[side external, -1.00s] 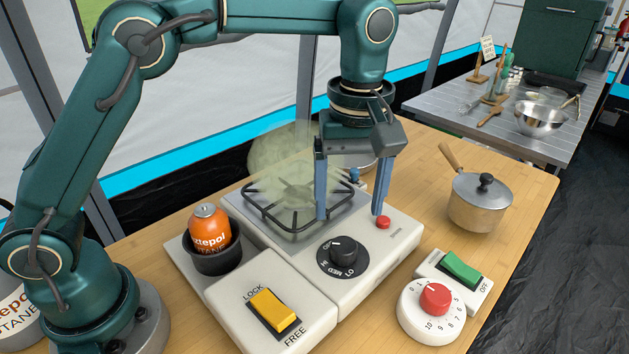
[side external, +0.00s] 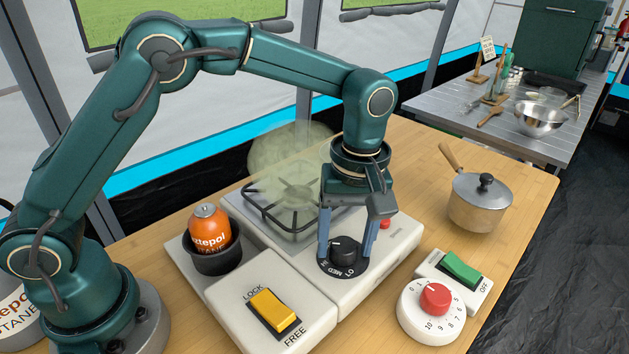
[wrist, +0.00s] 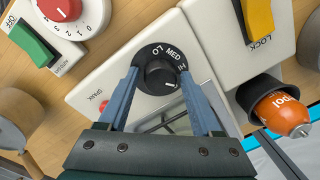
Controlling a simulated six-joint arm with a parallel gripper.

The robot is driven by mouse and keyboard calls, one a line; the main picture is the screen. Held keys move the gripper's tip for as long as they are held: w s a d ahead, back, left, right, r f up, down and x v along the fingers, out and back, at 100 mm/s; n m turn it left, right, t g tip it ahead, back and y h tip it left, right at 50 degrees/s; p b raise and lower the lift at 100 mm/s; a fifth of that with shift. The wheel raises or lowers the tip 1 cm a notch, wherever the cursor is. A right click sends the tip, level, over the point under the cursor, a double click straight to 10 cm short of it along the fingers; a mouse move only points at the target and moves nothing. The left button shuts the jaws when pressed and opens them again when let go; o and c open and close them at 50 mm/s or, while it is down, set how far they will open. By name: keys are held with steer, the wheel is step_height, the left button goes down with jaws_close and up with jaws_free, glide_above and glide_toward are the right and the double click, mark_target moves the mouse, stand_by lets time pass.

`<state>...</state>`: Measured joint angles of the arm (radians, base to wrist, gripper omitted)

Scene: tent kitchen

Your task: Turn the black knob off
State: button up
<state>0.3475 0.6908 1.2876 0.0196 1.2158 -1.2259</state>
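The black knob (side external: 343,247) sits on a round black dial (side external: 342,268) marked LO, MED and HI, on the white stove. In the wrist view the knob (wrist: 160,76) lies between my two blue fingers. My gripper (side external: 346,256) points down and straddles the knob, one finger on each side. In the wrist view my gripper (wrist: 160,74) is open, with gaps between the fingers and the knob. A white mark shows on the knob's lower right in that view, past HI. Any label beside it is hidden by a finger.
Pale yellow-green gas (side external: 290,165) hangs over the burner grate (side external: 283,225). An orange canister (side external: 208,230), a yellow LOCK/FREE switch (side external: 272,309), a green switch (side external: 462,268), a red-knobbed timer (side external: 437,312) and a red button (side external: 385,223) stand around. A lidded pot (side external: 482,200) is at right.

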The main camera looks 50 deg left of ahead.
jaws_close()
steer(key=shift+m, duration=0.3)
steer(key=m, duration=0.3)
steer(key=shift+m, duration=2)
steer(key=shift+o, duration=2.2)
jaws_free()
